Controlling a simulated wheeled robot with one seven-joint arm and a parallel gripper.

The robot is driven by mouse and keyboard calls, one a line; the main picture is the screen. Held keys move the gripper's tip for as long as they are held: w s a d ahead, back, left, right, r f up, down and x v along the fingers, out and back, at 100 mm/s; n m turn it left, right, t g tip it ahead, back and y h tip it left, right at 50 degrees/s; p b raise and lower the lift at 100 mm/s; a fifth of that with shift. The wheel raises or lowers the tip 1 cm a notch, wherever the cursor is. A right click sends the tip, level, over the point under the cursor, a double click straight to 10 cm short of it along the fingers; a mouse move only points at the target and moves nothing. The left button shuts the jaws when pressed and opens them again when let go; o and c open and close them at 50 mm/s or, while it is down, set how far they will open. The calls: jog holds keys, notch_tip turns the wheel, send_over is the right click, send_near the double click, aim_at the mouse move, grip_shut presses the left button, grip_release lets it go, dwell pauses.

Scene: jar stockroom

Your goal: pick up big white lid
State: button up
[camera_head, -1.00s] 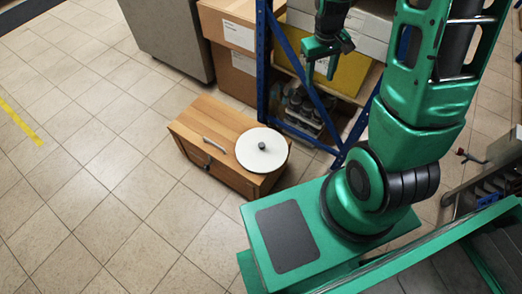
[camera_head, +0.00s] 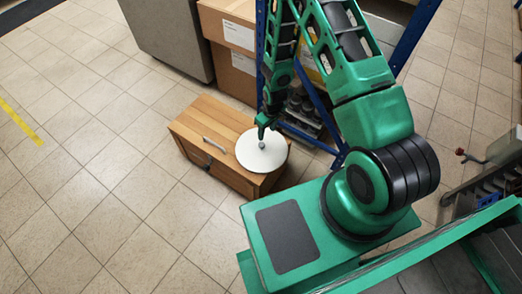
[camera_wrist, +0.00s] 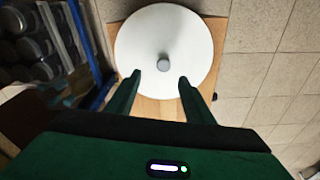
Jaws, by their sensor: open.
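The big white lid (camera_head: 250,156) is a flat round disc with a small grey knob in its middle. It lies on top of a low wooden cabinet (camera_head: 192,122). My gripper (camera_head: 263,135) is over the lid, close to the knob, in the head view. In the wrist view the lid (camera_wrist: 185,35) fills the top middle with its knob (camera_wrist: 163,62) showing. There my gripper's two fingers (camera_wrist: 160,80) are open and apart, with the knob just beyond the gap between the tips. Nothing is between the fingers. The exact height over the lid is hard to tell.
A blue-framed shelf (camera_head: 262,50) stands right behind the cabinet, with dark jars (camera_wrist: 35,45) low on it. Cardboard boxes (camera_head: 232,75) and a grey cabinet (camera_head: 165,35) stand farther back. The tiled floor on the left is clear.

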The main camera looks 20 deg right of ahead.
send_over(262, 144)
jog(key=s+d, duration=0.1)
notch_tip(262, 144, down, 6)
jog(key=shift+r, duration=0.2)
jog(key=shift+w+a+f, duration=0.15)
jog(key=shift+a+f, duration=0.05)
jog(key=shift+f, duration=0.65)
jog(key=shift+w+a+f, duration=0.1)
jog(key=shift+a+f, duration=0.05)
jog(key=shift+f, duration=0.75)
jog(key=shift+w+a+f, duration=0.15)
jog(key=shift+a+f, duration=0.05)
jog(key=shift+f, duration=0.65)
grip_shut()
